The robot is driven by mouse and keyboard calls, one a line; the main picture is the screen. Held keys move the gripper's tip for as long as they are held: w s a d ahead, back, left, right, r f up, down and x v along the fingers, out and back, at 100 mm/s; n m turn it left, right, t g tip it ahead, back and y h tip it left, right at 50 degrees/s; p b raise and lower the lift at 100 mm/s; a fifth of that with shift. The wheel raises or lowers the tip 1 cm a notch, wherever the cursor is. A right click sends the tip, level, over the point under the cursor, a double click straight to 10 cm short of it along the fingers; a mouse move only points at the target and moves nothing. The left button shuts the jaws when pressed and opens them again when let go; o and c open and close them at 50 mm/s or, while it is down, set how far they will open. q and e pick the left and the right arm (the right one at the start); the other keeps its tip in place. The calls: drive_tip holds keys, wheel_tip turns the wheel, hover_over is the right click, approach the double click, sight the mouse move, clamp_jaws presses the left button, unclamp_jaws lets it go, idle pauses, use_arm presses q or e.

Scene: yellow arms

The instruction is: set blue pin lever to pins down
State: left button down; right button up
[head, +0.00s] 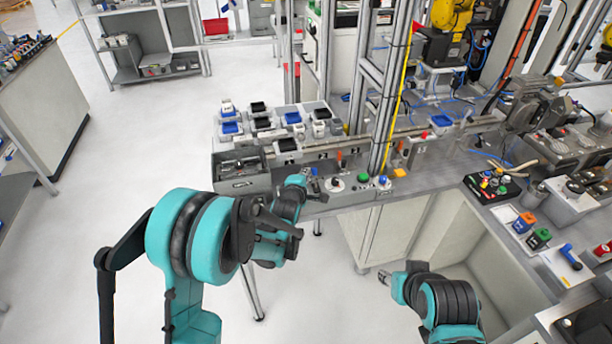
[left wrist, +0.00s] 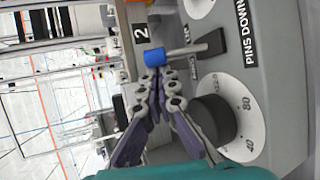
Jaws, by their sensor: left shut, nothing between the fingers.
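The blue pin lever (left wrist: 154,57) shows in the left wrist view as a blue cap on a metal rod. The rod runs right to a dark slot in a grey panel (left wrist: 285,95) beside the words PINS DOWN. My left gripper (left wrist: 155,76) is shut and empty. Its fingertips are right by the blue cap; I cannot tell whether they touch it. In the head view my left gripper (head: 308,184) is at the panel on the bench's front edge, hiding the lever there. My right arm's end (head: 393,286) is low at right, its fingers unclear.
A black knob (left wrist: 212,120) on a numbered white dial sits beside the fingers. A green button (head: 363,177) and a blue button (head: 384,181) are right of the left gripper. Small bins (head: 286,144) stand behind. The floor at left is open.

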use_arm(q)
drive_tip(key=shift+s+t, duration=0.15)
drive_tip(key=shift+t, duration=0.15)
drive_tip(key=shift+s+d+b, duration=0.1)
drive_tip(key=shift+s+b, duration=0.05)
drive_tip(key=shift+b, duration=0.35)
drive_tip(key=shift+s+d+b, duration=0.1)
drive_tip(key=shift+s+b, duration=0.3)
drive_tip(key=shift+b, duration=0.05)
drive_tip(key=shift+s+d+f+b, duration=0.1)
drive_tip(key=shift+s+d+b, duration=0.1)
drive_tip(key=shift+s+b, duration=0.25)
drive_tip(key=shift+s+d+b, duration=0.15)
drive_tip(key=shift+s+b, duration=0.1)
drive_tip(key=shift+s, duration=0.25)
drive_tip(key=shift+s+d+f+b, duration=0.2)
drive_tip(key=shift+s+b, duration=0.3)
drive_tip(key=shift+s, duration=0.15)
drive_tip(key=shift+w, duration=0.1)
drive_tip(key=shift+w+a+f+b, duration=0.2)
drive_tip(key=shift+w+f+b, duration=0.15)
drive_tip(key=shift+w, duration=0.3)
